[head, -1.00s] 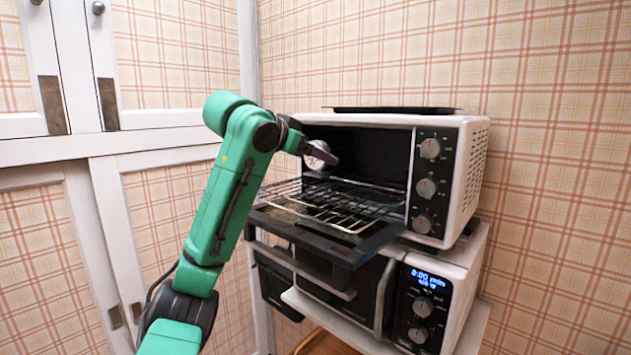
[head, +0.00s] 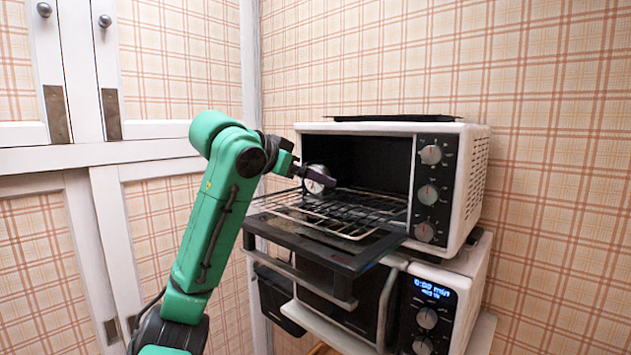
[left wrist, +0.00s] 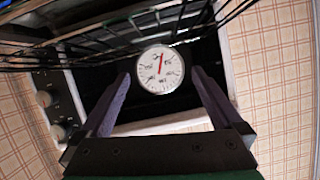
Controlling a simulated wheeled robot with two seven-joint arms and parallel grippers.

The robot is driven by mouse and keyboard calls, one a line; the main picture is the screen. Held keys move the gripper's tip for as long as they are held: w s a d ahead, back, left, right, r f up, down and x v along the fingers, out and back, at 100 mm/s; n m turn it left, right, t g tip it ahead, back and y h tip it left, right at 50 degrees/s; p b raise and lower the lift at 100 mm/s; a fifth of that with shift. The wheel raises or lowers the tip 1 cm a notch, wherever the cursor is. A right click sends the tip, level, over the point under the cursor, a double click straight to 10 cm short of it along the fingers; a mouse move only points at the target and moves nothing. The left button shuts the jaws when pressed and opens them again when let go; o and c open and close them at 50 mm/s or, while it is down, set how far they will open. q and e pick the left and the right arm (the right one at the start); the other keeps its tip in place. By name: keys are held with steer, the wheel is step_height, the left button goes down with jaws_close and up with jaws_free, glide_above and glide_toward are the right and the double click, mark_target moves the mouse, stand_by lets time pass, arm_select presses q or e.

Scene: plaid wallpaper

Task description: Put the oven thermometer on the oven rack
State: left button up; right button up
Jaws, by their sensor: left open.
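The oven thermometer (head: 314,184) is a round white dial in a metal rim, at the open mouth of the upper toaster oven. In the left wrist view its dial (left wrist: 160,69) faces me, with a red needle, between the fingertips. My left gripper (head: 322,175) is open around it; gaps show beside the dial in the wrist view. The oven rack (head: 345,226) is a dark wire grid, partly pulled out over the lowered door. The thermometer is at the rack's left part, low over or touching it; I cannot tell which. My right gripper is out of view.
The toaster oven (head: 463,185) stands on a second appliance (head: 465,290) with a lit display. The lowered oven door (head: 340,258) sticks out below the rack. A dark flat tray (head: 393,118) lies on top. White cabinets (head: 100,155) stand at the left.

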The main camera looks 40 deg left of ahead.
arm_select(q)
steer(key=v, duration=0.9)
steer(key=shift+s+r+b, duration=0.15)
steer(key=shift+s+b, duration=0.1)
steer(key=shift+b, duration=0.1)
